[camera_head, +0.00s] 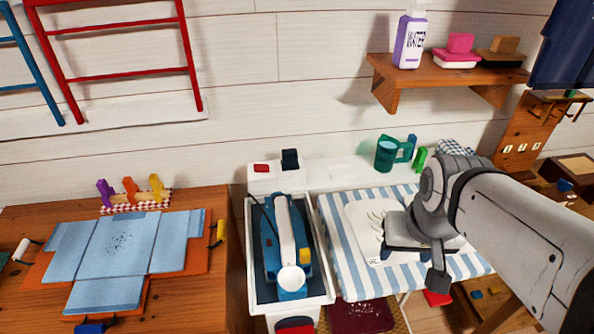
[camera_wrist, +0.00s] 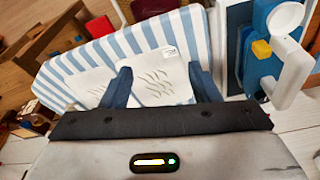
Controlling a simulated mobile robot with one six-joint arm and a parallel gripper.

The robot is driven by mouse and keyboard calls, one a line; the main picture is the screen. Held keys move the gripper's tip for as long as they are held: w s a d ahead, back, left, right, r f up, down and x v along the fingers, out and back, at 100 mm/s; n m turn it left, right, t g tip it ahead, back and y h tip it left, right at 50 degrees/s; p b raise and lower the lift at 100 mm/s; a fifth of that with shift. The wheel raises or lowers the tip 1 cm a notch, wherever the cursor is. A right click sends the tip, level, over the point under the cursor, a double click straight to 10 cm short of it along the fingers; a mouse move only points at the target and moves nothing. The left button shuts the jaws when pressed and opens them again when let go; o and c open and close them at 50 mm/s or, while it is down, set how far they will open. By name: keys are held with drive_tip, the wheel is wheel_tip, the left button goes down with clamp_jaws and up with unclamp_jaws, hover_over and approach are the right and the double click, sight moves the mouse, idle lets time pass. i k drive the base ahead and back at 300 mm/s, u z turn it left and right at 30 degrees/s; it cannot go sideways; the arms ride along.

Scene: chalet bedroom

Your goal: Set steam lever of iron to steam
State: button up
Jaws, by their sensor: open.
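The iron (camera_head: 284,240) is blue with a white handle and a round white end. It rests in a white tray (camera_head: 327,290) left of the striped ironing board (camera_head: 335,232). A small yellow lever (camera_head: 305,256) sits on its right side. In the wrist view the iron (camera_wrist: 290,65) is at the upper right, with the yellow lever (camera_wrist: 261,48) facing my gripper. My gripper (camera_head: 405,257) is over the ironing board, right of the iron and apart from it. In the wrist view its two dark blue fingers (camera_wrist: 163,88) are spread with nothing held between them.
A white garment (camera_head: 362,219) lies flat on the board below my gripper. A green mug (camera_head: 385,154) stands behind the board. A shelf (camera_head: 400,88) with a purple-and-white water bottle (camera_head: 409,42) is above.

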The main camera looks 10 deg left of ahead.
sight(304, 254)
drive_tip(key=k, duration=1.2)
drive_tip(key=u, duration=0.4)
drive_tip(key=i, duration=0.8)
drive_tip(key=z, duration=0.1)
drive_tip(key=k, duration=0.2)
drive_tip(key=z, duration=0.35)
